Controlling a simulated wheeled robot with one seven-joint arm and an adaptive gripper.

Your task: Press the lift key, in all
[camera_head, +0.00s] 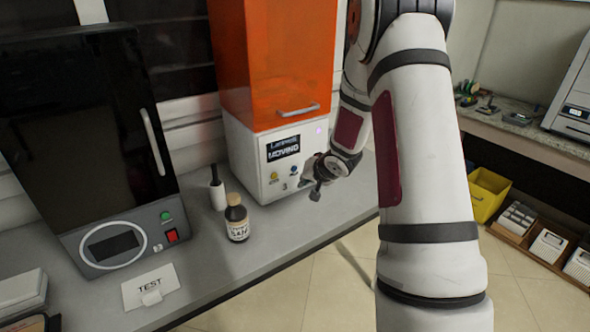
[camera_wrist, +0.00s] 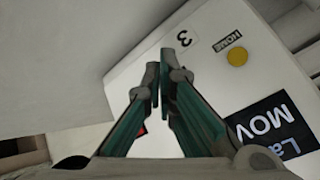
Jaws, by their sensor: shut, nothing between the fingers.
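The white machine (camera_head: 249,160) with an orange hood (camera_head: 268,60) stands on the bench. Its front bears a dark display (camera_head: 283,148) reading "MOVING", a yellow button (camera_head: 274,176) and a blue button (camera_head: 294,169). In the wrist view, the yellow button (camera_wrist: 237,57) has a "HOME" label, and a "3" label (camera_wrist: 184,39) lies beside it. The display (camera_wrist: 268,126) is partly cut off. My gripper (camera_head: 311,184) is shut and empty, in front of the panel's lower right. Its fingertips (camera_wrist: 165,66) meet near the "3". I cannot read any lift label; my fingers cover part of the panel.
A brown bottle (camera_head: 237,220) and a white bottle with a dark neck (camera_head: 217,189) stand left of the machine. A black device (camera_head: 90,130) and a "TEST" card (camera_head: 150,287) are farther left. Bare bench (camera_head: 262,240) lies in front.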

